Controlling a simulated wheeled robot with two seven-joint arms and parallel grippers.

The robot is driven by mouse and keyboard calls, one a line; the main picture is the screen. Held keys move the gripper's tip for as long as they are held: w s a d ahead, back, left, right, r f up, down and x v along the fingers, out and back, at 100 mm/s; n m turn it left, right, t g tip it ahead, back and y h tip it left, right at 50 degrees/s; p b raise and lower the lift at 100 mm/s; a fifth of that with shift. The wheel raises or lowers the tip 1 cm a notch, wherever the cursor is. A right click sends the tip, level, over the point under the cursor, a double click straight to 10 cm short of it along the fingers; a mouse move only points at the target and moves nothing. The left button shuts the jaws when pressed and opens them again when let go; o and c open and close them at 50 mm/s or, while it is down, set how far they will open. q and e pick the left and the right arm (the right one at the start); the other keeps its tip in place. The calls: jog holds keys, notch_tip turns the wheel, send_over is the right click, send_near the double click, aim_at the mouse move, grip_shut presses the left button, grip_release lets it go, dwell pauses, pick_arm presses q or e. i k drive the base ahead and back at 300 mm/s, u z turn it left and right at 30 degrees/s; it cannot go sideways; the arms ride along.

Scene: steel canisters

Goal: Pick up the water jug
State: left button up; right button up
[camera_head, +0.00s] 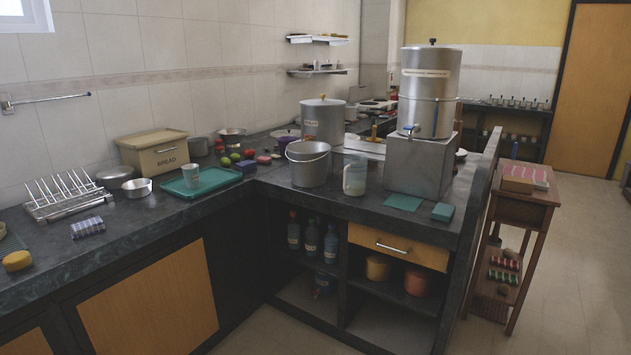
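The water jug (355,175) looks like a clear, pale pitcher with a handle on its left side. It stands upright on the dark counter, between a steel bucket (308,165) on its left and a grey metal block (419,167) on its right. A large steel canister (429,90) with a blue-handled tap sits on that block, up and to the right of the jug. Neither of my grippers shows in the head view.
The dark counter (300,200) turns a corner left of the bucket. A lidded steel pot (323,122) stands behind the bucket. A green cloth (403,202) lies in front of the block. A bread bin (153,152), green tray (200,182) and dish rack (66,194) stand left. A wooden side table (516,200) stands right.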

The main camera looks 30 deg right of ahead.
aim_at(355, 164)
jog(key=u, duration=0.35)
jog(key=i, duration=1.8)
jog(key=z, duration=0.85)
jog(key=i, duration=1.05)
jog(key=z, duration=1.15)
